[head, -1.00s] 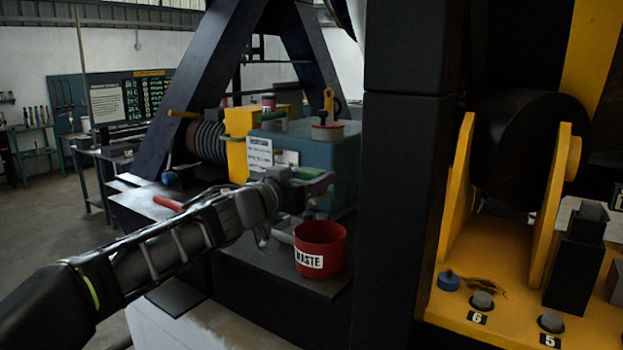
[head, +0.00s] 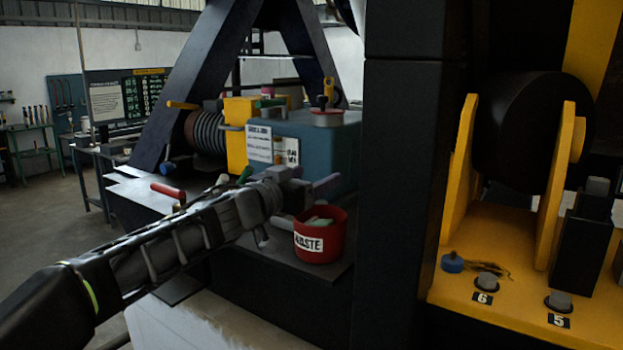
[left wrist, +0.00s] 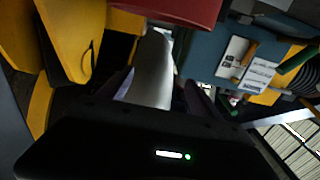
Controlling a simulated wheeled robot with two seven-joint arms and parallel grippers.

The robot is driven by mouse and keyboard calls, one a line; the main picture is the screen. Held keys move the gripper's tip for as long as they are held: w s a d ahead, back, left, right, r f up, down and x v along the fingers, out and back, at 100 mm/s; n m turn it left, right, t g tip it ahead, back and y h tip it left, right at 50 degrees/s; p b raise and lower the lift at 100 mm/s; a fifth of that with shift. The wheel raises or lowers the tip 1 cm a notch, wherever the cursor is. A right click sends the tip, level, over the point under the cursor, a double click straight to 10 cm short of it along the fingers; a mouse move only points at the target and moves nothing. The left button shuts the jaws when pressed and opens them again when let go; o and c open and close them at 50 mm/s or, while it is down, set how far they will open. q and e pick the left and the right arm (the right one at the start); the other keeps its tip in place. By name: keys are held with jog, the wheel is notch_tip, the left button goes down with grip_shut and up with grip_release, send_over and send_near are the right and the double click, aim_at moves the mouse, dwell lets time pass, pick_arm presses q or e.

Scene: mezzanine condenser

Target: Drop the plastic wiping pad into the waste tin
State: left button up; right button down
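The red waste tin (head: 322,246), with a white WASTE label, stands upright on a dark ledge. A pale green piece, which looks like the wiping pad (head: 318,222), lies inside it, partly hidden by the rim. My left gripper (head: 311,181) is just above and behind the tin, its purple fingers apart and nothing seen held. In the left wrist view the tin (left wrist: 170,10) shows at the top edge, and the spread fingers (left wrist: 160,88) have a grey rounded shape between or beyond them that I cannot identify. My right gripper is not in view.
A blue-grey housing (head: 335,150) with white labels stands behind the gripper. A red handle (head: 168,191) lies left of it. A thick dark column (head: 402,190) rises right of the tin.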

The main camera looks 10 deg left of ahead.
pick_arm(q)
jog(key=shift+s, duration=0.1)
jog(key=v, duration=0.7)
jog(key=shift+s, duration=0.3)
jog(key=shift+a+f, duration=0.1)
jog(key=shift+a, duration=0.05)
dwell(0.4)
